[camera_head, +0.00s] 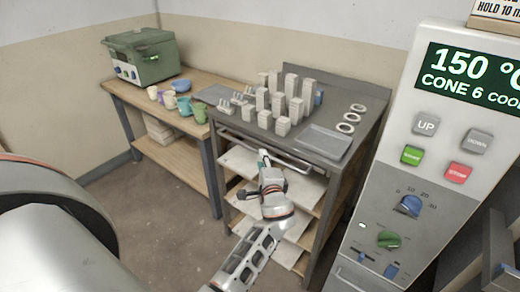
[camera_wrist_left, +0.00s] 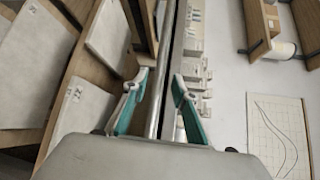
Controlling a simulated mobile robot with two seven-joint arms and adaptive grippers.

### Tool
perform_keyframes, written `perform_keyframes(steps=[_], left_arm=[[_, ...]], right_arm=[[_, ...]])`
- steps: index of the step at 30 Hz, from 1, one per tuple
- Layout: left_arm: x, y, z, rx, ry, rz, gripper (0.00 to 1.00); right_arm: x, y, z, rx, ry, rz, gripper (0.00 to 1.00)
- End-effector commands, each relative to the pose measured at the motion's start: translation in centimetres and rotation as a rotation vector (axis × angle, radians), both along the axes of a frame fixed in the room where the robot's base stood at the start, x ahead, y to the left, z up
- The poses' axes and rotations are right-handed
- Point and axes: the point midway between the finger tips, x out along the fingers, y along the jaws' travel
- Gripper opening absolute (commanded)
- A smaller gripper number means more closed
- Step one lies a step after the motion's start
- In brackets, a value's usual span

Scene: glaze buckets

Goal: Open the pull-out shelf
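The pull-out shelf's metal bar handle (camera_head: 292,164) runs along the front of the grey metal table, just under its top. My left gripper (camera_head: 264,156) reaches up to the middle of this handle from the front. In the left wrist view, the handle bar (camera_wrist_left: 162,70) passes between the two teal-padded fingers of my left gripper (camera_wrist_left: 158,80). The fingers stand apart on either side of the bar, with a gap visible, so it looks open around the bar. The shelf seems pushed in under the top. My right gripper is not in view.
Grey blocks (camera_head: 278,103) and white rings (camera_head: 346,127) stand on the table top (camera_head: 230,122). White boards (camera_head: 240,162) lie on racks below. A wooden bench (camera_head: 125,98) with cups and a green machine (camera_head: 143,57) is left; a control panel (camera_head: 395,200) is right. Floor before the bench is clear.

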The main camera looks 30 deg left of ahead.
Motion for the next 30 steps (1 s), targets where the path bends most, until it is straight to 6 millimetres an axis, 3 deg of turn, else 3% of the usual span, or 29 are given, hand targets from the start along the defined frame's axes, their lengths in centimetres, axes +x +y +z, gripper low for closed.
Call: perform_keyframes(steps=[12, 23, 27, 30], left_arm=[[4.2, 3.7, -0.8, -0.002, -0.001, -0.001, 0.28], [4.6, 4.1, -0.9, -0.004, 0.000, -0.001, 0.28], [4.6, 4.1, -0.9, -0.004, 0.000, -0.001, 0.00], [4.6, 4.1, -0.9, -0.004, 0.000, -0.001, 0.00]], right_arm=[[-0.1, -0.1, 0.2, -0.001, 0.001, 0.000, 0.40], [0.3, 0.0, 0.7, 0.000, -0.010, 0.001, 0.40], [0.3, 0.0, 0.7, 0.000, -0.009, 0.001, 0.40], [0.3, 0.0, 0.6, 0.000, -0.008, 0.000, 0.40]])
